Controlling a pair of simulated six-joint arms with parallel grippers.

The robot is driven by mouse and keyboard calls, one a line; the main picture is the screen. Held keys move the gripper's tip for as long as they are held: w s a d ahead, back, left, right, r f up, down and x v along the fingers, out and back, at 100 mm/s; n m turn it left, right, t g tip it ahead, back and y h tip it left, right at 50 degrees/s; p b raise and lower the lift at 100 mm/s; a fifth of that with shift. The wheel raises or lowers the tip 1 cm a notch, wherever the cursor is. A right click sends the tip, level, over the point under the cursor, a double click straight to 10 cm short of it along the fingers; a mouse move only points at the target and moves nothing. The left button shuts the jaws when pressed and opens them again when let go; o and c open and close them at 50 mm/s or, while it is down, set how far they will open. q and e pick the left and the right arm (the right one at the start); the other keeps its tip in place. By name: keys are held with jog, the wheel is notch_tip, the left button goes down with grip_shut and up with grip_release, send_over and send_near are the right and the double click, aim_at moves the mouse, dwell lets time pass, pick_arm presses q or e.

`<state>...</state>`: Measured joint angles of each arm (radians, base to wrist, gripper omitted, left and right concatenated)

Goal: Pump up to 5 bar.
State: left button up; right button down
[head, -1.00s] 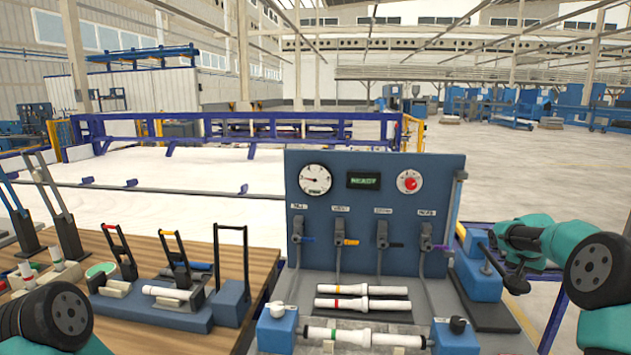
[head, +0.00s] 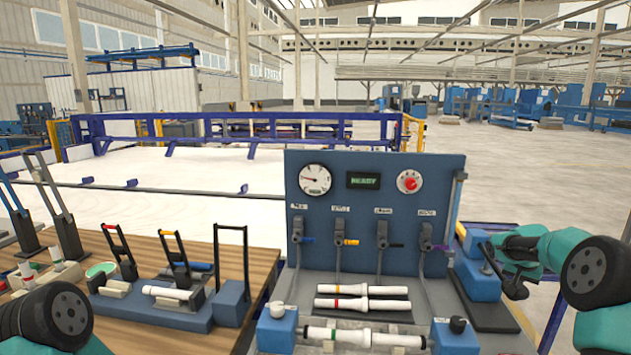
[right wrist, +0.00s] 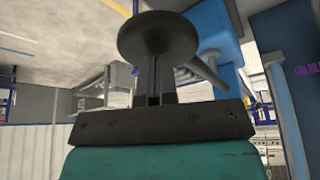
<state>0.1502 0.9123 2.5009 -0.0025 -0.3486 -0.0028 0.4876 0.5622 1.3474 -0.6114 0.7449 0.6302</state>
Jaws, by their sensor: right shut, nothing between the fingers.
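The gauge (head: 314,180) on the upright blue panel (head: 330,260) has its needle pointing left; I cannot read its numbers. The display (head: 363,181) beside it reads READY. A blue pump block (head: 476,278) stands right of the panel, with a dark lever (head: 494,266) ending in a round black knob (head: 516,290). My right gripper (head: 508,248) is above the knob. In the right wrist view, its shut, empty fingers (right wrist: 155,90) are behind a round black knob (right wrist: 157,37); I cannot tell whether they touch. My left gripper is out of view.
A red knob (head: 409,182) and several valves with coloured levers sit on the panel. Two white pipes (head: 363,303) lie before it, and another pipe (head: 365,337) lies between blue clamps. A wooden table (head: 200,245) with black lever tools is at left.

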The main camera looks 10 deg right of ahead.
jog(key=shift+w+f, duration=0.15)
jog(key=shift+f, duration=2.9)
jog(key=shift+s+r, duration=0.2)
jog(key=shift+r, duration=2.25)
jog(key=shift+s+r, duration=0.15)
jog(key=shift+r, duration=2.3)
jog(key=shift+a, duration=0.1)
